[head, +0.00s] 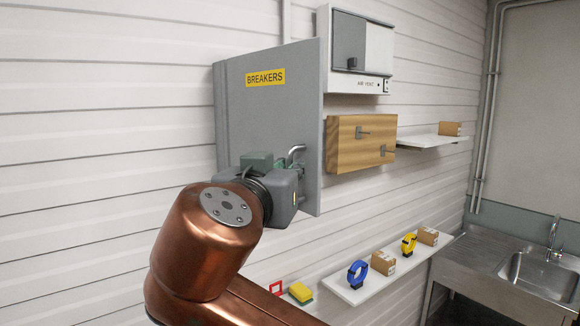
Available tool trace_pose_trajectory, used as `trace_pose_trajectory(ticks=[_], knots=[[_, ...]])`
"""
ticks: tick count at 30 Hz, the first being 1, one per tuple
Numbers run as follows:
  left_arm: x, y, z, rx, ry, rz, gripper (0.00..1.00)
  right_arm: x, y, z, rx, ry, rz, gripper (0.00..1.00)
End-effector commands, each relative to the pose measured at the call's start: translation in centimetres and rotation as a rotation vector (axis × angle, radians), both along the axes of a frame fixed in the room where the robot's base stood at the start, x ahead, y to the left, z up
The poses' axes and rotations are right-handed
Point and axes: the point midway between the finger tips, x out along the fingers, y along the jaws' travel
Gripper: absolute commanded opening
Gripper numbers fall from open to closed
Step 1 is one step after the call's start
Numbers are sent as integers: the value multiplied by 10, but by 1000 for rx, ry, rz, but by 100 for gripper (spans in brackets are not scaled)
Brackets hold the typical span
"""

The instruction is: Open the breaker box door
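The grey breaker box door (262,115) with a yellow BREAKERS label (265,77) is on the wall, left of centre. It stands at an angle to the wall, its right edge nearer to me, so it looks partly swung out. The inside of the box is hidden. A metal handle (297,151) shows near the door's lower right edge.
A white cabinet (361,87) and a wooden board with hooks (346,158) are right of the door. A small shelf (418,142) and a sink (540,275) are farther right. The wall left of the door is clear.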

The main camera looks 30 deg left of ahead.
Motion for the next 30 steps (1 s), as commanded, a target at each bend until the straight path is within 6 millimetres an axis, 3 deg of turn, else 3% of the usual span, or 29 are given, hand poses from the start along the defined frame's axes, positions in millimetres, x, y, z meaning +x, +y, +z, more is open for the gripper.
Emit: trace_pose_trajectory(ticks=[9, 15, 30], knots=[[0, -1, 0, -1, 0, 0, 40, -64, -19, 0, 0, 0, 4, 15], [0, -1, 0, -1, 0, 0, 40, -89, -28, 0, 0, 0, 2, 15], [0, -2, 0, -2, 0, 0, 40, -96, -31, 0, 0, 1, -1, 15]])
